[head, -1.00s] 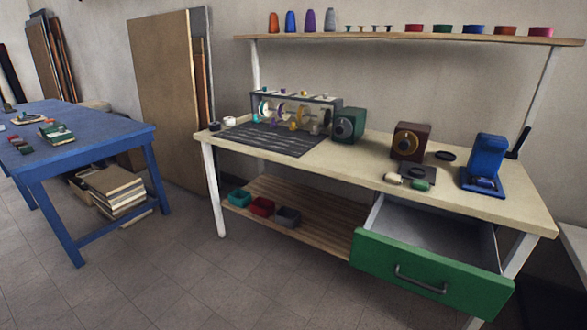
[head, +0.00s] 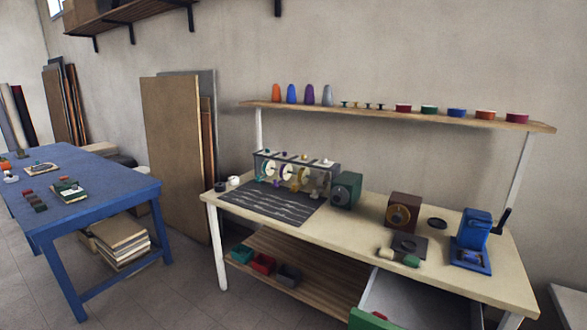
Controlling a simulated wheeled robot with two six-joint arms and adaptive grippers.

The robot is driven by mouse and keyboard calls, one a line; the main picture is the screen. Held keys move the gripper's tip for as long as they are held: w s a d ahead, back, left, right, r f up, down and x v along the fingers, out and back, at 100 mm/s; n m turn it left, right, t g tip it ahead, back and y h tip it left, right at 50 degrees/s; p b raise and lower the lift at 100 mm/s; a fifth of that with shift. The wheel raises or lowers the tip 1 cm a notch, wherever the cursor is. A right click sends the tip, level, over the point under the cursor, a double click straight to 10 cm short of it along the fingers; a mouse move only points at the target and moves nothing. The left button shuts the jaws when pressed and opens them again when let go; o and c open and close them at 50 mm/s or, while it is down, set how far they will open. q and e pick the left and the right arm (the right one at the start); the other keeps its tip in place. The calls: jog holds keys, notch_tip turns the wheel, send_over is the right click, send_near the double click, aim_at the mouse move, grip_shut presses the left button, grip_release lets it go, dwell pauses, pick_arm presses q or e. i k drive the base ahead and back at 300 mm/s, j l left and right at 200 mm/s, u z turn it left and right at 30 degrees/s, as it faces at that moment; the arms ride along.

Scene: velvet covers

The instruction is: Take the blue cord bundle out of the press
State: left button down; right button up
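The blue press (head: 474,229) stands at the right end of the cream workbench (head: 335,228), with a black lever (head: 503,220) at its right side. A small bluish bundle (head: 470,257), which looks like the cord bundle, sits low in the press on its blue base. It is too small to tell how it is held there. Neither of my grippers shows in the head view.
An open green drawer (head: 362,320) juts out below the bench's right part. A dark red box (head: 403,211), a green box (head: 346,189) and a spool rack (head: 298,172) stand on the bench. A blue table (head: 85,185) is at left, with floor between.

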aim_at(468, 257)
jog(key=z, duration=1.05)
